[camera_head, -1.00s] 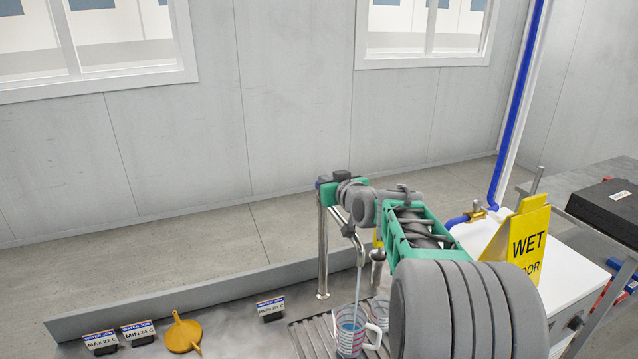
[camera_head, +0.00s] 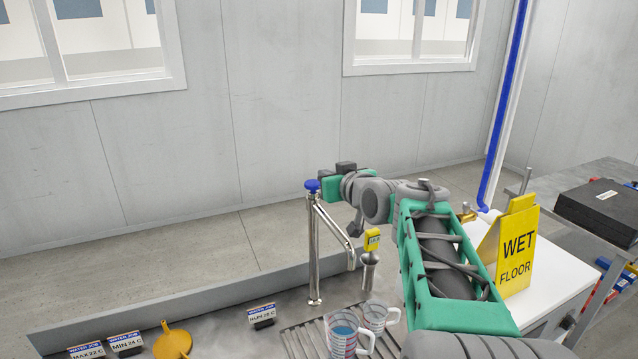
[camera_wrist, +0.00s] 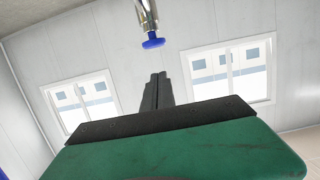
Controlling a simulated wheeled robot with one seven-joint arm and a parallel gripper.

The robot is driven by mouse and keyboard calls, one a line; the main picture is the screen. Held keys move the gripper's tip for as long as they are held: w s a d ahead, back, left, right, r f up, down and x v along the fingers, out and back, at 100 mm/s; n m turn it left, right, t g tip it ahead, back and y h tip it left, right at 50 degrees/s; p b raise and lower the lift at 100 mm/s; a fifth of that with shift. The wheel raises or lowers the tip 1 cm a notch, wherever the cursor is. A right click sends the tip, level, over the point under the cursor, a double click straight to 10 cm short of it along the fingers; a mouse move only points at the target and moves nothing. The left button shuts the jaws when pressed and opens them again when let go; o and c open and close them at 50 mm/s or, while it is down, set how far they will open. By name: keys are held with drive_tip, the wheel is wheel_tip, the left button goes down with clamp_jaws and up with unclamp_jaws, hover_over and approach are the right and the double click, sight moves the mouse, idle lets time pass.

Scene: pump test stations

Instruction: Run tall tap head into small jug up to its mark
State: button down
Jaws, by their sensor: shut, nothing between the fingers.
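The tall tap (camera_head: 314,250) is a steel column with a blue knob (camera_head: 312,186) on top and a spout bent down to the right. The knob also shows in the wrist view (camera_wrist: 153,42). My gripper (camera_head: 326,184) is shut and empty beside the knob; in the wrist view the closed fingers (camera_wrist: 158,78) point at it with a small gap. No stream shows at the spout now. A clear jug (camera_head: 343,340) with bluish water stands on the drain grate below the spout. Another clear jug (camera_head: 378,316) stands beside it. I cannot read their marks.
A steel cup-like fitting (camera_head: 369,270) with a yellow tag (camera_head: 372,240) stands behind the jugs. A wet-floor sign (camera_head: 517,248) stands on a white cabinet to the right.

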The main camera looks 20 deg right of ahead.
drive_tip(key=v, duration=0.3)
drive_tip(key=shift+r, duration=0.1)
drive_tip(key=s+a+f+g, duration=0.3)
drive_tip(key=s+a+f, duration=0.1)
drive_tip(key=a+f, duration=0.25)
drive_tip(key=s+a+f+g, duration=0.3)
drive_tip(key=s+a+f, duration=0.2)
drive_tip(key=f, duration=0.3)
drive_tip(key=s+a+f+g, duration=0.2)
drive_tip(key=s+f+g, duration=0.1)
drive_tip(key=s+f, duration=0.2)
drive_tip(key=s+a+f+g, duration=0.2)
drive_tip(key=s+f, duration=0.3)
drive_tip(key=s, duration=0.5)
drive_tip(key=shift+a+f+g, duration=0.15)
drive_tip(key=shift+a+g, duration=0.2)
drive_tip(key=shift+g, duration=0.05)
